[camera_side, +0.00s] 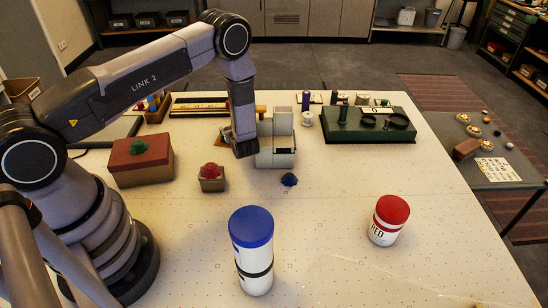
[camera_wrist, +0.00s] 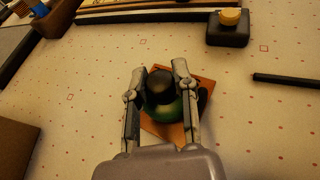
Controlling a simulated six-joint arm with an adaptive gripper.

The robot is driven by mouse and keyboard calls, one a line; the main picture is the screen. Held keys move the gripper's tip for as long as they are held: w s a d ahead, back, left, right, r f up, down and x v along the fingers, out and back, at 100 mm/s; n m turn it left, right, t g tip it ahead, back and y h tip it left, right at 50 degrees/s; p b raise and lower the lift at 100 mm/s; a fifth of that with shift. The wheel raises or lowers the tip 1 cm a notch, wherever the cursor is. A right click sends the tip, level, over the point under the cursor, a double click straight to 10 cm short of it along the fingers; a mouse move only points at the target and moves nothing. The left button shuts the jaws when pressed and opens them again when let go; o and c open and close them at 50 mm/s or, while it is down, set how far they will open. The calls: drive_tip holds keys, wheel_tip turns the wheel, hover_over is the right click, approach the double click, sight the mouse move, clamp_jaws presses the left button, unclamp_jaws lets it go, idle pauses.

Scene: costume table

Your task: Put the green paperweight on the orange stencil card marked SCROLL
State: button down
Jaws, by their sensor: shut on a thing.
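The green paperweight (camera_wrist: 172,107), a rounded green body with a dark knob, is between the fingers of my gripper (camera_wrist: 159,75) in the wrist view. My gripper is shut on it. The orange stencil card (camera_wrist: 164,131) lies flat on the table directly beneath the paperweight, showing at its edges. Its lettering is covered or unreadable. I cannot tell whether the paperweight touches the card. In the side view my gripper (camera_side: 243,148) points down at the middle of the table, and it hides the paperweight.
A pale grey device (camera_side: 276,150) stands close to the right of my gripper. A red-domed block (camera_side: 211,178) and a red box with a green dome (camera_side: 142,168) stand left. The blue-lidded cylinder (camera_side: 252,250) and red-lidded jar (camera_side: 388,220) stand in front. The right front is mostly clear.

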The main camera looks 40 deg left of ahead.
drive_tip(key=c, duration=0.9)
unclamp_jaws()
drive_tip(key=shift+f, duration=0.1)
